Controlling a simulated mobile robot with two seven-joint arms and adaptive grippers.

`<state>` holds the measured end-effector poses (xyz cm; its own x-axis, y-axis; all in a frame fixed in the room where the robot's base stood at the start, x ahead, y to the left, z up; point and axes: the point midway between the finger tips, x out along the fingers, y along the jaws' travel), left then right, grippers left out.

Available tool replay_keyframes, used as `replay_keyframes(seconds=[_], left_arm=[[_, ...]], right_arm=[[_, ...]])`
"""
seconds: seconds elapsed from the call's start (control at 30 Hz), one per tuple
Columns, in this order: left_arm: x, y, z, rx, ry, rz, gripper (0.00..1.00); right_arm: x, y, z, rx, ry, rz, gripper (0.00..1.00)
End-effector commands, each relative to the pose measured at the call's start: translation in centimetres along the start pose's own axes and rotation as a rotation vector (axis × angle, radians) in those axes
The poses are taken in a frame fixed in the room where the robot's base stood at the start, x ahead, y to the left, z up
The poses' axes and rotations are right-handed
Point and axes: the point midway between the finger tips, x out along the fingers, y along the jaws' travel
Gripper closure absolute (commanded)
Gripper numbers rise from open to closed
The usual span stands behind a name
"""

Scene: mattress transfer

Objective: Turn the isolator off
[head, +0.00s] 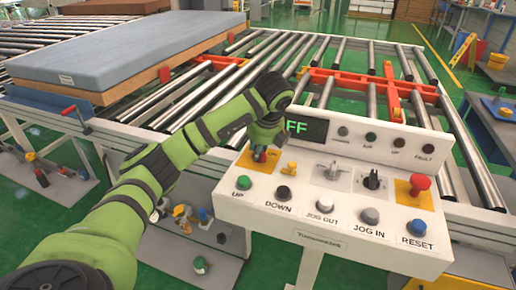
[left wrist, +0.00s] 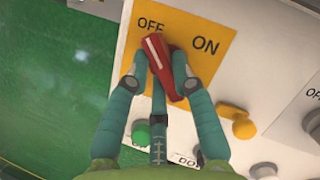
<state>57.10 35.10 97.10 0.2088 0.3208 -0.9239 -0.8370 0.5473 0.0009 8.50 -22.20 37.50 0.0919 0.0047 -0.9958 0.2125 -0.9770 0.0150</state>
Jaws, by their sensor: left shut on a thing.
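The isolator is a red handle (left wrist: 158,55) on a yellow plate (left wrist: 207,75) marked OFF and ON. In the left wrist view its white-striped end lies just under the word OFF, partly covering it, with ON to the right. My left gripper (left wrist: 162,68) is shut on the red handle, a finger on either side. In the head view my left gripper (head: 265,140) reaches down over the isolator at the left end of the white control panel (head: 300,218) and hides much of it. My right gripper is not in view.
The panel carries UP, DOWN, JOG OUT, JOG IN and RESET controls, and a red mushroom button (head: 419,183) on a yellow plate. A dark display (head: 306,128) shows "FF", its left part hidden by my arm. Roller conveyors (head: 330,60) lie behind; a blue mattress (head: 130,50) rests at left.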

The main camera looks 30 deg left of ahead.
Motion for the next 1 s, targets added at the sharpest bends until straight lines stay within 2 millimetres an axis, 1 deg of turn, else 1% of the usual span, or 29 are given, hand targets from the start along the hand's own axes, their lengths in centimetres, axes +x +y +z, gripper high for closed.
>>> replay_keyframes(seconds=[0.2,0.63,0.67,0.7,0.93,1.0], left_arm=[[-0.09,-0.07,0.05,-0.038,-0.001,0.013,1.0],[-0.1,-0.05,0.07,-0.046,-0.001,0.015,1.0],[-0.1,-0.06,0.07,-0.046,-0.001,0.015,0.63],[-0.1,-0.05,0.07,-0.045,-0.001,0.015,0.51],[-0.05,-0.04,0.02,-0.043,0.0,0.016,0.51],[-0.06,-0.04,0.01,-0.043,0.0,0.016,0.51]], right_arm=[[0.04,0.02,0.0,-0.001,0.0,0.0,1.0],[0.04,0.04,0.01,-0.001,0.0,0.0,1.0],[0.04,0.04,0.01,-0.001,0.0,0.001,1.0],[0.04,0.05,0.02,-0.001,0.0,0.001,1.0],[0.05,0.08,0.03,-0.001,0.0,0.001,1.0],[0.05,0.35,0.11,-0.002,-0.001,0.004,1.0]])
